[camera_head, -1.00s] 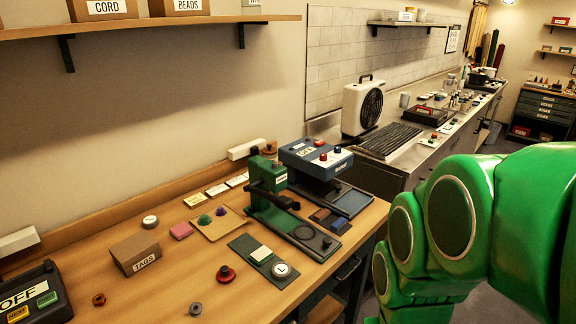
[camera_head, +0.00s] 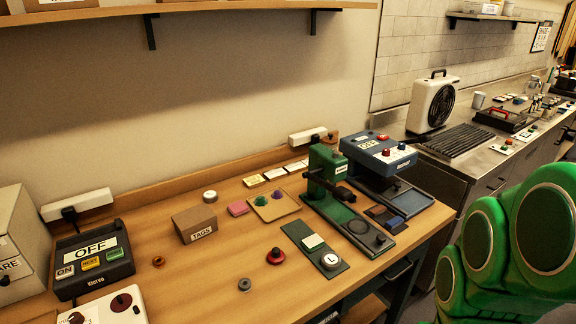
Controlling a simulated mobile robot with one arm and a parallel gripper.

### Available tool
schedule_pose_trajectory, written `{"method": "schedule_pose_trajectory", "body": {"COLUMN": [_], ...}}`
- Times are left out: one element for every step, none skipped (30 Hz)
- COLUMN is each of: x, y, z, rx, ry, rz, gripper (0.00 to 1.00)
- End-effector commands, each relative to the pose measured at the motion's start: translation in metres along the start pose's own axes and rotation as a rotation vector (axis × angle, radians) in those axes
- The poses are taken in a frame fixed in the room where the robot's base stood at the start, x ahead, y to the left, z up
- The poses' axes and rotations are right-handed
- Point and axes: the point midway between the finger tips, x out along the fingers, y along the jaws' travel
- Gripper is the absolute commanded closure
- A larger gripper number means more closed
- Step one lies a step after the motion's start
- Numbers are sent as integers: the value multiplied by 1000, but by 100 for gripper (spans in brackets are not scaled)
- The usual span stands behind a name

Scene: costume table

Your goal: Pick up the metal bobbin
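A small grey round piece with a dark centre (camera_head: 244,284), which looks like the metal bobbin, lies on the wooden table near its front edge. A similar brown ring-shaped piece (camera_head: 158,262) lies to its left and a little farther back. A red round piece with a dark knob (camera_head: 275,256) is just behind it to the right. Nothing touches the grey piece. My green arm fills the lower right of the view, beyond the table's right end. My gripper is not in view.
A TAGS box (camera_head: 195,224) stands behind the small pieces. A black OFF control box (camera_head: 92,262) is at left, with a white device (camera_head: 108,306) in front. A green press (camera_head: 330,190) and a blue machine (camera_head: 378,156) stand at right. The wood around the grey piece is clear.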

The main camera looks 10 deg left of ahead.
Motion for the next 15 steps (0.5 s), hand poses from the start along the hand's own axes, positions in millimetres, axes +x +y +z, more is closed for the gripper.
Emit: {"method": "schedule_pose_trajectory", "body": {"x": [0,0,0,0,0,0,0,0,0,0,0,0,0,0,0], "y": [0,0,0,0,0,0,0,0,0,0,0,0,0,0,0], "z": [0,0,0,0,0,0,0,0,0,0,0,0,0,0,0], "rx": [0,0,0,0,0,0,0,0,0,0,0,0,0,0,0], "ry": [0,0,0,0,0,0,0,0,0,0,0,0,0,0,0], "rz": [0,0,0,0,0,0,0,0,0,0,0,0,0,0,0], "gripper": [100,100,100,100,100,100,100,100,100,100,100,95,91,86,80]}}
